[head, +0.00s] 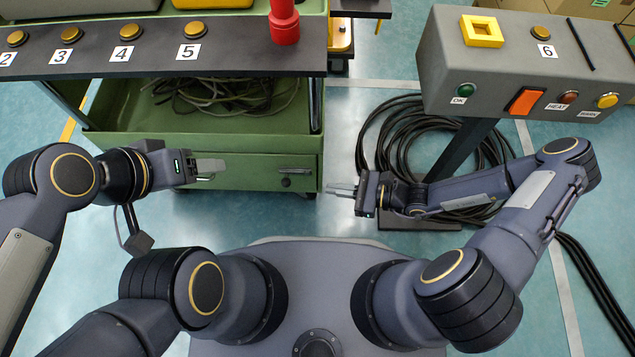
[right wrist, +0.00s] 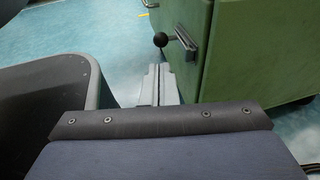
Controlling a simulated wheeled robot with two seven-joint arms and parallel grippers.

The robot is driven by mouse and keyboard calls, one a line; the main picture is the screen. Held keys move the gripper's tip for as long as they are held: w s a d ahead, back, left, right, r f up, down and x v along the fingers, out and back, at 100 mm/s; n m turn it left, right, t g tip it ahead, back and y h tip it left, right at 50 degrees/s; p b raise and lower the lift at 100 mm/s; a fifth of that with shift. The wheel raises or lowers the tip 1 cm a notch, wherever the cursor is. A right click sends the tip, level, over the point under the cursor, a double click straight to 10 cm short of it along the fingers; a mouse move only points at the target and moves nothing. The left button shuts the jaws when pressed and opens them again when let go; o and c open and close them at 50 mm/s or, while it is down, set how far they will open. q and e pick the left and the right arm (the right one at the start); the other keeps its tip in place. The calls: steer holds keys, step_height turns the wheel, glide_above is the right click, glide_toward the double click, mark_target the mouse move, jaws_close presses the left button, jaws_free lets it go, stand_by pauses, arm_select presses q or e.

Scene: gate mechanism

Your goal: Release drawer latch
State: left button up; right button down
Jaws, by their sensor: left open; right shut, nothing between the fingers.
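The drawer (head: 245,176) is a green front at the bottom of the green cart. Its latch (head: 294,171) is a grey plate with a dark ball knob, near the drawer's right end. In the right wrist view the latch (right wrist: 186,37) and its round black knob (right wrist: 160,40) stick out from the green face. My right gripper (head: 341,189) is shut and empty, to the right of the latch and apart from it. Its fingers (right wrist: 160,85) point toward the latch in the wrist view. My left gripper (head: 210,169) is open and empty, in front of the drawer's left part.
Coiled black cables (head: 400,130) lie on the floor at the right, around a dark post. A grey control box (head: 500,75) with buttons stands above them. A black shelf (head: 200,62) with numbered buttons and a red cylinder (head: 284,22) lies over the cart.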

steer(key=v, duration=0.4)
steer(key=shift+p, duration=0.35)
steer(key=shift+d, duration=0.1)
stand_by(0.3)
